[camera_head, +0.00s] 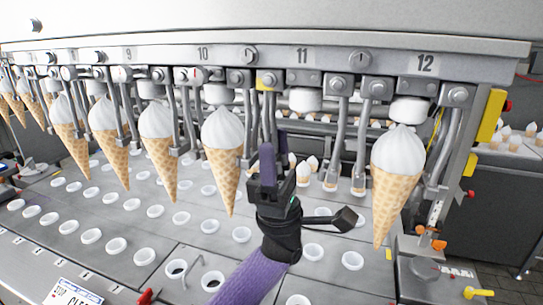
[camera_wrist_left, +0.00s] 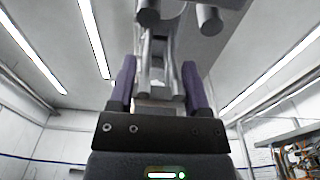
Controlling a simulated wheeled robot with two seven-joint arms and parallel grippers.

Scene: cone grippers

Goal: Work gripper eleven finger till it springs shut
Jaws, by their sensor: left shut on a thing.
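The number 11 label (camera_head: 302,55) is on the machine's rail, with a white cap (camera_head: 305,99) below it and no cone hanging there. Gripper eleven's left metal finger (camera_head: 272,108) hangs down beside that cap, and a bent metal finger (camera_head: 335,140) hangs on its right. My left gripper (camera_head: 275,163) has its purple fingers upright around the lower end of the left metal finger. In the left wrist view, the left gripper (camera_wrist_left: 159,85) has grey metal finger parts (camera_wrist_left: 160,70) between its purple fingers. The exact contact is partly hidden. My right gripper is not in view.
A cone (camera_head: 222,150) hangs close left of my gripper and another cone (camera_head: 397,170) hangs under label 12. More cones hang further left. Below is a metal conveyor plate (camera_head: 150,235) with rows of white-rimmed holes. Small cones stand behind.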

